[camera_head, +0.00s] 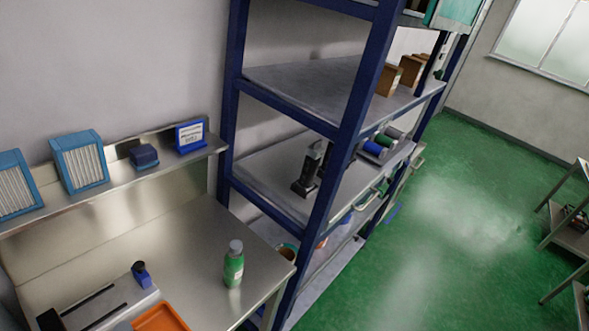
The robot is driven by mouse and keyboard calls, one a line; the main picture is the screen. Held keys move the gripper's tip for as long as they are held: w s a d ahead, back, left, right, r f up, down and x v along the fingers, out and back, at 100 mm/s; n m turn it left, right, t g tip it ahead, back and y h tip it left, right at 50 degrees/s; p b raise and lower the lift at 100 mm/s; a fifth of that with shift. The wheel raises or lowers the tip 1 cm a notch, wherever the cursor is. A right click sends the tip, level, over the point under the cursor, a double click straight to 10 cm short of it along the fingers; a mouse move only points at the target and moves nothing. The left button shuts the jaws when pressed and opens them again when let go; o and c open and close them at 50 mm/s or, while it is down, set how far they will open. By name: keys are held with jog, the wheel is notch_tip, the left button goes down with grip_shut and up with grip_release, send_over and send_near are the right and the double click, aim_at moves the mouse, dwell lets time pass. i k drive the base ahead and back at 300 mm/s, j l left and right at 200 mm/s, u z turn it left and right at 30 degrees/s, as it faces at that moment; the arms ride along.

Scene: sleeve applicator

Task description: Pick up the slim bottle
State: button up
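A slim green bottle (233,268) with a grey cap stands upright on the steel worktable (190,240), near its right end. It has a pale label band, and nothing touches it. My gripper is not in view, so I cannot see how it stands to the bottle.
A blue piece with a black knob (141,274), an orange tray (162,318) and a flat plate with black rails (95,305) lie left of the bottle. A raised ledge (110,190) runs behind. Blue-framed shelving (345,150) stands right of the table. Green floor (450,220) is open beyond.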

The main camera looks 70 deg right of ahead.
aim_at(234, 260)
jog(key=z, duration=1.2)
jog(key=i+j+z, duration=0.15)
jog(key=i, duration=0.35)
jog(key=i+j+z, duration=0.2)
jog(key=i+j, duration=0.2)
jog(key=i, duration=0.1)
